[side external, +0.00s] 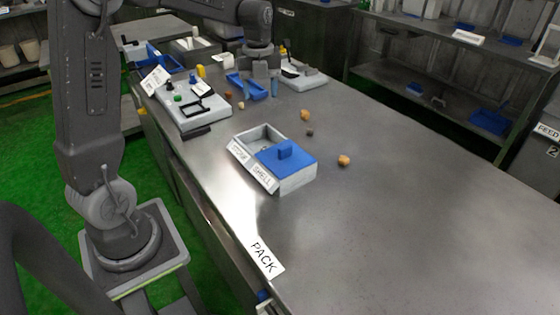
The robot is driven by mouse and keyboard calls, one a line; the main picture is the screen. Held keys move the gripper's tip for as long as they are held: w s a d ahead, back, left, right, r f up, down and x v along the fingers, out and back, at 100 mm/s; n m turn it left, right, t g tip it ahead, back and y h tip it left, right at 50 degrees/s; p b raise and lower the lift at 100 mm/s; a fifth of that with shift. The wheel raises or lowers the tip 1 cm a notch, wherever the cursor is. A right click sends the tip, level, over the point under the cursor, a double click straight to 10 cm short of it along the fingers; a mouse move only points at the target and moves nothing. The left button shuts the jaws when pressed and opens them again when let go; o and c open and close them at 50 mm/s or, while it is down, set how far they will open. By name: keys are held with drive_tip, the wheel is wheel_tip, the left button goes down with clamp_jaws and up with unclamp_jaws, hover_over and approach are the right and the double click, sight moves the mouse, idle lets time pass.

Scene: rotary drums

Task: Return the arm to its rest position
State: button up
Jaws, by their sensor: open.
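My gripper (260,89) points down above the far part of the steel table (420,220), with two blue-tipped fingers apart. I see nothing between the fingers. It is beside or over a small blue tray (236,82); the height gap is hard to tell. My arm reaches there from its base at the lower left, passing out of the top of the picture. A grey box (296,181) with two compartments stands mid-table. A blue lid (295,160) with a handle covers its right compartment, and the left one is open.
A grey device (308,80) stands behind the gripper. Several small brown pieces, one orange-brown (343,160), lie loose. The table's right and near parts are clear.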

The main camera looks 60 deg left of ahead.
drive_tip(key=s+d+r+n+t, duration=0.2)
drive_tip(key=s+d+n, duration=0.6)
drive_tip(key=n, duration=0.3)
drive_tip(key=s+d+r+n+t, duration=0.1)
drive_tip(key=s+d+n+t, duration=0.2)
drive_tip(key=s+d+n, duration=0.5)
drive_tip(key=s+n, duration=0.3)
drive_tip(key=n, duration=0.1)
drive_tip(key=shift+d+r+n+t, duration=0.25)
drive_tip(key=shift+r+n+t, duration=0.05)
drive_tip(key=shift+r, duration=0.1)
